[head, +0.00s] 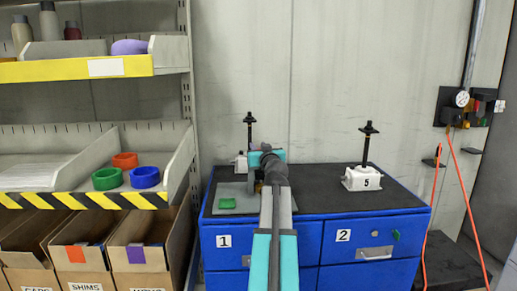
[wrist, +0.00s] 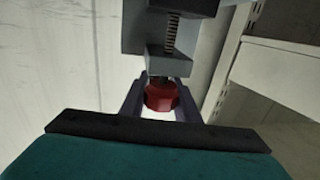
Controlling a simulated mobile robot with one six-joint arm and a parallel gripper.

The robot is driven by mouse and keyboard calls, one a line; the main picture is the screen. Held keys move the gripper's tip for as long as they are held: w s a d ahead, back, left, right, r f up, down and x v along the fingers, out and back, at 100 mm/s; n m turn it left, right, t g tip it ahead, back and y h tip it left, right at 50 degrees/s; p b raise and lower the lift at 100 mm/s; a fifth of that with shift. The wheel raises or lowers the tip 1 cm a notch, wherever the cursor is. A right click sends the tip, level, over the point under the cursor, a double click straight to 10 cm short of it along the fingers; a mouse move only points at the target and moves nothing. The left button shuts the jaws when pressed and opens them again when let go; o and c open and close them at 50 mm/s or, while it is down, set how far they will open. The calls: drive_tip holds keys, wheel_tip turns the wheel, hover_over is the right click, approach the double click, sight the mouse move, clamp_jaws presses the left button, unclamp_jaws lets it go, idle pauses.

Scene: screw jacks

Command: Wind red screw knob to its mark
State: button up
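The red screw knob (wrist: 161,96) shows in the wrist view at the end of a threaded screw (wrist: 172,33) on a grey block (wrist: 168,62). My gripper (wrist: 162,88) has one dark finger on each side of the knob, close against it, and looks shut on it. In the head view my arm reaches to the back left of the blue cabinet (head: 318,243). It hides my fingertips and the knob there. I cannot make out the mark in either view.
A white base numbered 5 (head: 362,179) with a black post stands on the cabinet's right. Another black post (head: 249,131) rises behind my arm. A shelf rack (head: 97,199) stands left. The dark top's middle right is clear.

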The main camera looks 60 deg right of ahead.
drive_tip(key=shift+c, duration=1.4)
drive_tip(key=shift+f+b, duration=0.15)
drive_tip(key=shift+b, duration=0.8)
drive_tip(key=y+b, duration=0.1)
drive_tip(key=b, duration=0.2)
drive_tip(key=n+t+y+b, duration=0.1)
drive_tip(key=b, duration=0.3)
drive_tip(key=shift+w+a+n+t, duration=0.1)
drive_tip(key=shift+w+n+t, duration=0.05)
drive_tip(key=shift+n+t, duration=0.15)
drive_tip(key=y+b, duration=0.1)
drive_tip(key=b, duration=0.1)
drive_tip(key=n+t+y+b, duration=0.1)
drive_tip(key=b, duration=0.2)
drive_tip(key=shift+w+a+n, duration=0.15)
drive_tip(key=shift+a+n, duration=0.15)
drive_tip(key=o, duration=1)
drive_tip(key=shift+o, duration=0.2)
drive_tip(key=shift+a, duration=0.1)
